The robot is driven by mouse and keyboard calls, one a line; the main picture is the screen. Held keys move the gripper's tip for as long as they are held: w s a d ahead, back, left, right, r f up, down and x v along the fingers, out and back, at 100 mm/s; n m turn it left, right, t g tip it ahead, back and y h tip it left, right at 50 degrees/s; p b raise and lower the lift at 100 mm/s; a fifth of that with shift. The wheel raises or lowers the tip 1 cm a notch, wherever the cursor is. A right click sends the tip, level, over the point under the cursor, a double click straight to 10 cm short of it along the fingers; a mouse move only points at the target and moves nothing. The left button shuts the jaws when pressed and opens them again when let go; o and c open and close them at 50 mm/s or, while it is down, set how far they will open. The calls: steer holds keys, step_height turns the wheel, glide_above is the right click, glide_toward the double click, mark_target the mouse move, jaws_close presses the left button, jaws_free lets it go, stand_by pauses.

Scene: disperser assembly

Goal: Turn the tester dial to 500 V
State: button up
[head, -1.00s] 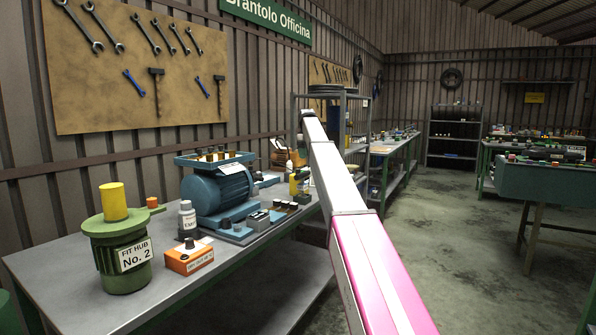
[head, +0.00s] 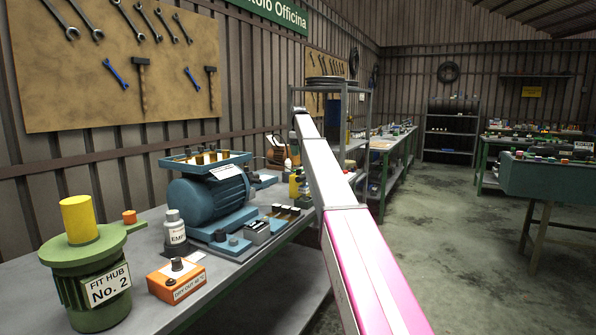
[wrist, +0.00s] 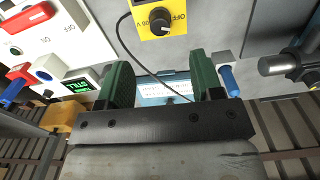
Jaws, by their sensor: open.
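A yellow box (wrist: 172,27) with a black dial (wrist: 160,19) shows at the top middle of the wrist view, cut by the frame's edge. I take it to be the tester. "OFF" and a partly cut "00 V" are printed beside the dial; which mark it points at is too small to tell. A dark cable runs from the box down past my gripper. My gripper (wrist: 162,82) is open, its two green fingers apart, with no object held between them. The dial is beyond the fingertips, not between them. In the head view, my gripper cannot be made out.
The wrist view shows a white panel (wrist: 75,42) with red and blue parts at left, and a metal cylinder (wrist: 280,65) at right. On the bench (head: 225,285) stand a green hub (head: 85,270), a blue motor (head: 205,198) and an orange box (head: 172,284). Open floor lies right.

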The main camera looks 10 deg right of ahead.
mark_target(299, 172)
step_height(299, 172, down, 10)
steer(key=shift+r, duration=0.2)
steer(key=c, duration=0.9)
